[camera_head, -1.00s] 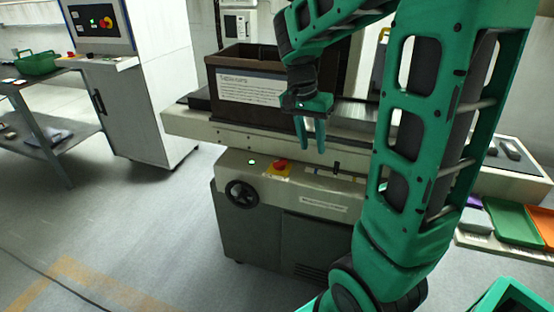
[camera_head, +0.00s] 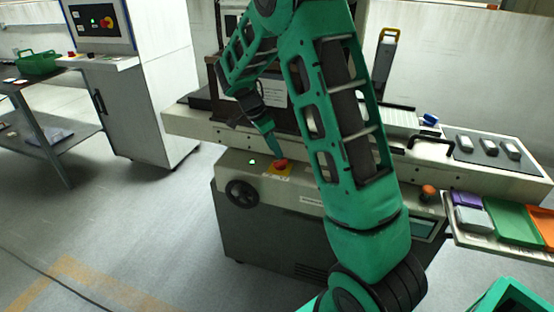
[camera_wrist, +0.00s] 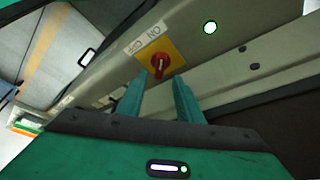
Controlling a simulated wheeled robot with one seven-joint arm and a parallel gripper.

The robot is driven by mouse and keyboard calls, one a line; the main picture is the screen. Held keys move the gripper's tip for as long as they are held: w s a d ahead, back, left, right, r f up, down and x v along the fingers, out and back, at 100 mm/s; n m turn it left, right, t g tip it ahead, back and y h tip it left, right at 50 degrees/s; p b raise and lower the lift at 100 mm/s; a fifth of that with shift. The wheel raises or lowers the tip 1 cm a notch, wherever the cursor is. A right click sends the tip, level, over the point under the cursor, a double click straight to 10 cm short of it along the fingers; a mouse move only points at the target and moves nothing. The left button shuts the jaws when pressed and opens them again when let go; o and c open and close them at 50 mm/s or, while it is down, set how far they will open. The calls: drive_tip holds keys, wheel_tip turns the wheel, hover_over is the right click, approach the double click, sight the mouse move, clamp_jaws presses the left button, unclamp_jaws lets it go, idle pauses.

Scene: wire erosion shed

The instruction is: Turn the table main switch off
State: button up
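The table main switch is a red rotary knob (camera_head: 281,163) on a yellow plate, on the sloped front of the pale machine table. In the wrist view the red knob (camera_wrist: 160,63) shows on its plate (camera_wrist: 172,49), with ON and OFF labels beside it. My gripper (camera_head: 274,153) is right at the switch, fingers pointing down to it. In the wrist view my gripper's two green fingers (camera_wrist: 160,76) are apart, one on each side of the knob. I cannot tell if they touch it. A green lamp (camera_head: 252,161) near the switch is lit, also in the wrist view (camera_wrist: 210,28).
A black handwheel (camera_head: 241,194) sits below and left of the switch. A dark box (camera_head: 283,92) stands on the table behind my arm. An orange button (camera_head: 429,191) and coloured trays (camera_head: 515,222) are at the right. A cabinet with a control panel (camera_head: 98,22) stands at the left.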

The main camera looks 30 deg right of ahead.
sight(281, 160)
drive_tip(key=x, duration=0.6)
drive_tip(key=shift+r, duration=0.1)
